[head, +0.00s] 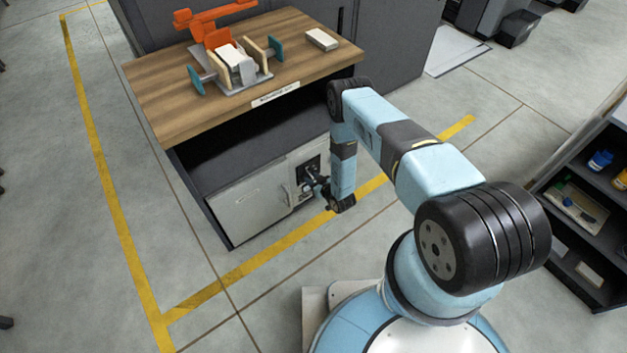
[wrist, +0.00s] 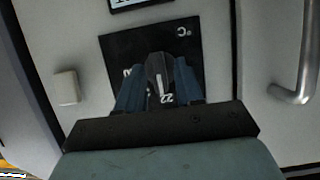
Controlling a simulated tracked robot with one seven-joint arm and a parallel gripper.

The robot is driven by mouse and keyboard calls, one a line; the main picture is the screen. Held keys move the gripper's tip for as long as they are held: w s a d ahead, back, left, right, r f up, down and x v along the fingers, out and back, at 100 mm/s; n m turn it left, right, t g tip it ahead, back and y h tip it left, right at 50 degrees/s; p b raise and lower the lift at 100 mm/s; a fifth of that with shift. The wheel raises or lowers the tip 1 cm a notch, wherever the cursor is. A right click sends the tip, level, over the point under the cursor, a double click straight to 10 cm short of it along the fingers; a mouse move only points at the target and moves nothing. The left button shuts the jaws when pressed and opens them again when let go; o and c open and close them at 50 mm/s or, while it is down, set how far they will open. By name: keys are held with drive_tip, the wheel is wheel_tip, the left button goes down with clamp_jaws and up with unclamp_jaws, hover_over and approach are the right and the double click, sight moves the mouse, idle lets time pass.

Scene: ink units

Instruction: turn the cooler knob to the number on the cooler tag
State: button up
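The cooler knob (wrist: 160,78) is a dark grip with a white line, on a black dial plate (wrist: 125,50) marked °C. A "22" shows near its lower right; other numbers are hidden by my fingers. My gripper (wrist: 160,82) has its blue fingers on both sides of the knob, seemingly touching it. In the head view my gripper (head: 319,187) is at the black dial plate (head: 309,168) on the grey cooler front, right of its door (head: 247,207). A dark-framed display or label (wrist: 140,3) is cut off at the top of the wrist view; I cannot read it.
The cooler sits under a wooden bench (head: 160,110) with a white label (head: 275,94) on its front edge. An orange fixture (head: 215,30) stands on the bench. A metal handle (wrist: 300,85) is right of the dial. Shelves (head: 580,210) stand at right.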

clamp_jaws()
drive_tip(key=shift+d+m, duration=0.15)
drive_tip(key=shift+m, duration=0.15)
drive_tip(key=shift+w+d+f+m+g+y, duration=0.15)
drive_tip(key=shift+m+g+y, duration=0.25)
drive_tip(key=shift+m+y, duration=0.75)
drive_tip(key=shift+d+f+m+g+y, duration=0.1)
drive_tip(key=shift+m+g+y, duration=0.5)
drive_tip(key=shift+m, duration=0.95)
drive_tip(key=shift+y, duration=0.25)
drive_tip(key=shift+o, duration=0.6)
unclamp_jaws()
drive_tip(key=shift+r, duration=0.1)
drive_tip(key=v, duration=1.3)
drive_tip(key=shift+s+d, duration=0.25)
drive_tip(key=shift+s, duration=0.05)
